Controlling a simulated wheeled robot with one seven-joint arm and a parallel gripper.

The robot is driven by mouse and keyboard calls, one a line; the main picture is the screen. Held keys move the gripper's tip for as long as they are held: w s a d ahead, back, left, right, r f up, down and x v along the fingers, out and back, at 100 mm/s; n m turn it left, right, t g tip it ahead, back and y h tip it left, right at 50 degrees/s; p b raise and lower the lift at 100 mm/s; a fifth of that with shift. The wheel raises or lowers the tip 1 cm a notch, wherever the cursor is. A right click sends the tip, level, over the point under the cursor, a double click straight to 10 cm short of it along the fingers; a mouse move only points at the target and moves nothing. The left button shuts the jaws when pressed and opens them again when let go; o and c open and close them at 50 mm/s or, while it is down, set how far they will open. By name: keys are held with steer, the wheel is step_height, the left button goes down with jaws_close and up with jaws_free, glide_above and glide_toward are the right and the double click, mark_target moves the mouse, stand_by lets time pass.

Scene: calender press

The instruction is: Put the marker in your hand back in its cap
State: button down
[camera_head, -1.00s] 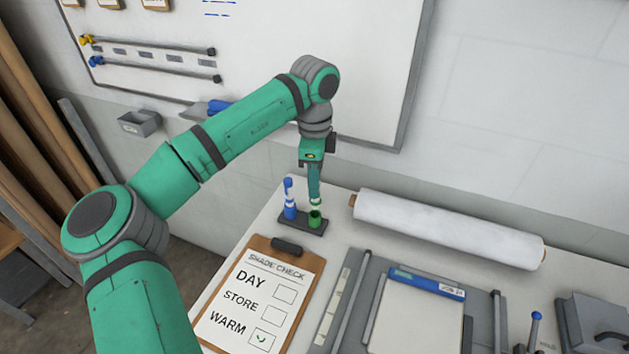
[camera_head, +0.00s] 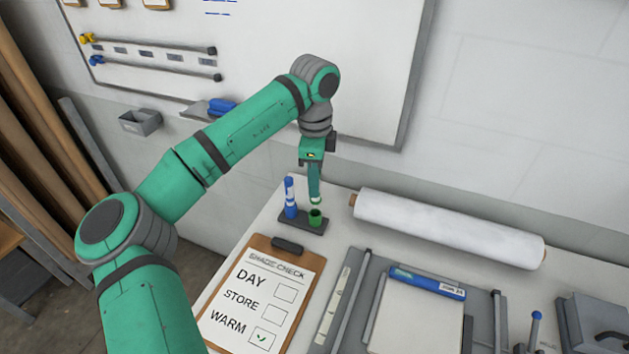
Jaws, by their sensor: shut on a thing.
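My gripper (camera_head: 314,190) points down above the dark marker stand (camera_head: 290,221) at the table's back left. It is shut on a marker (camera_head: 316,202), of which only a small pale and green lower end shows below the fingers. The green cap (camera_head: 316,217) stands open end up in the right part of the stand. The marker's tip is right above the cap; I cannot tell whether it is just inside the mouth or slightly over it. A blue marker (camera_head: 290,198) stands upright in the left part of the stand, beside my gripper.
A clipboard (camera_head: 262,290) headed SHADE CHECK lies in front of the stand, with a green tick beside WARM. A white roll (camera_head: 447,228) lies to the right. A press bed with a blue-edged board (camera_head: 427,283) is front right. The whiteboard (camera_head: 300,40) hangs behind.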

steer(key=shift+f, duration=2.2)
stand_by(0.5)
steer(key=c, duration=1.6)
jaws_free()
steer(key=shift+o, duration=0.2)
